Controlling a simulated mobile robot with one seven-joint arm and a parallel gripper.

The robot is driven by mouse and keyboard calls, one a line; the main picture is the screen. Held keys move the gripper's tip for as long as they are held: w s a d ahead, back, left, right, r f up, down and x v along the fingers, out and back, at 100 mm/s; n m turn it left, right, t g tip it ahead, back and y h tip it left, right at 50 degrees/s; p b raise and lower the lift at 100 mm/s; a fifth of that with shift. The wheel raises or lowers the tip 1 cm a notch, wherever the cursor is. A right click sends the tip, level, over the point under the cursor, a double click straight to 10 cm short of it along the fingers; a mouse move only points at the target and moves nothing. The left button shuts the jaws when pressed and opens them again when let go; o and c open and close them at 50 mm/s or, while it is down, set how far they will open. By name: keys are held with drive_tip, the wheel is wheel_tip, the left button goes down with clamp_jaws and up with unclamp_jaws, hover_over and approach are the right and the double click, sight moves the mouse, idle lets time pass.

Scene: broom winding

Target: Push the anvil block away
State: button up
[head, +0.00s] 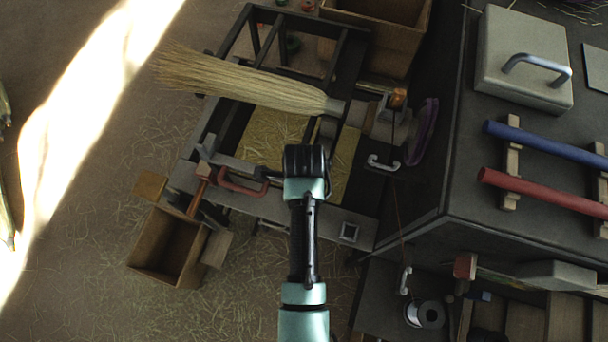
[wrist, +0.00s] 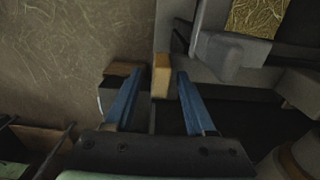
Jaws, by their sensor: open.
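My gripper (wrist: 159,73) points down with its two blue fingers apart. A small tan wooden block (wrist: 161,76) shows between the fingertips in the wrist view; I cannot tell whether it touches them. A grey block (wrist: 243,58), which may be the anvil block, is to the right of the fingers and apart from them. In the head view a small grey block (head: 207,146) stands at the left of the frame's grey bar (head: 236,166). My gripper (head: 306,160) is over the bench's middle there, its fingertips hidden by its own body.
A straw broom (head: 245,84) lies across the dark frame. A red handle (head: 241,187) is by the grey bar. An open wooden box (head: 169,252) stands at the lower left. A dark cabinet (head: 440,200) with blue and red tubes is at the right.

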drive_tip(key=shift+w+f, duration=0.1)
drive_tip(key=shift+f, duration=0.35)
drive_tip(key=shift+c, duration=0.2)
clamp_jaws()
idle(1.0)
